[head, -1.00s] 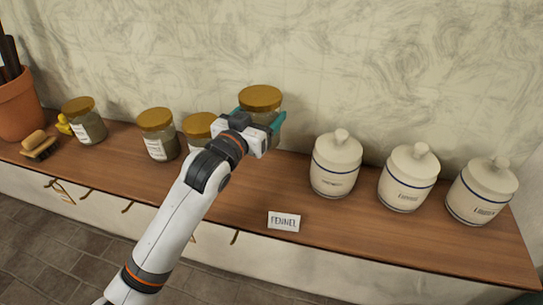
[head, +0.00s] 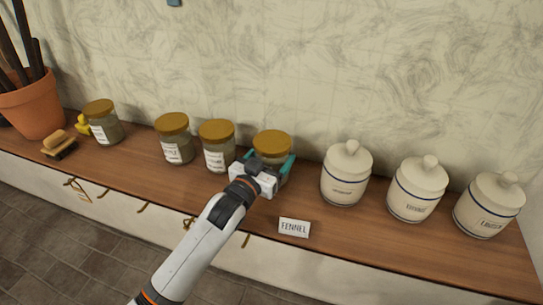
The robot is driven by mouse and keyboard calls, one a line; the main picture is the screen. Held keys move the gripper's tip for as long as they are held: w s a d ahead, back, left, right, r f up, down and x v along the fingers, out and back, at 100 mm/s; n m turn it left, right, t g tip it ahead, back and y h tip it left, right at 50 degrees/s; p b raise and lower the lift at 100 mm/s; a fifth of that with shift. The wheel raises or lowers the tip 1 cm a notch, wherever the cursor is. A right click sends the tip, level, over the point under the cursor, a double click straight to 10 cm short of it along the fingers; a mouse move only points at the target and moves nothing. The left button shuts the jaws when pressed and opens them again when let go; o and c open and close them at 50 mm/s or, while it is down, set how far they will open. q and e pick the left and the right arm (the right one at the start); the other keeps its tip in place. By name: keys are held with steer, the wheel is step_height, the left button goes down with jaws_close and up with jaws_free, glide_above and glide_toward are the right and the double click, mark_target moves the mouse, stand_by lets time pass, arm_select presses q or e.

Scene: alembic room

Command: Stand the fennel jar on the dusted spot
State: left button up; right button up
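A glass jar with a gold lid (head: 271,143) is at the back of the wooden shelf, near the wall, behind and slightly left of a card reading FENNEL (head: 294,227). Its label is hidden by my gripper, so I cannot read it. My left gripper (head: 265,168) has one teal finger on each side of this jar. The fingers look spread wider than the jar. The jar looks upright and at shelf height; its base is hidden. I cannot make out the dusted spot. My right gripper is not in view.
Three similar gold-lidded jars stand to the left, the nearest (head: 217,148) close to my gripper. Three white lidded canisters stand to the right, the nearest (head: 346,175) a short gap away. A brush (head: 58,145) and a terracotta pot (head: 34,105) are at far left.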

arm_select(q)
steer(key=shift+f, duration=0.15)
steer(key=o, duration=1)
steer(key=shift+c, duration=0.2)
steer(key=shift+o, duration=1.1)
steer(key=shift+r, duration=0.25)
steer(key=b+v, duration=0.2)
steer(key=v, duration=1)
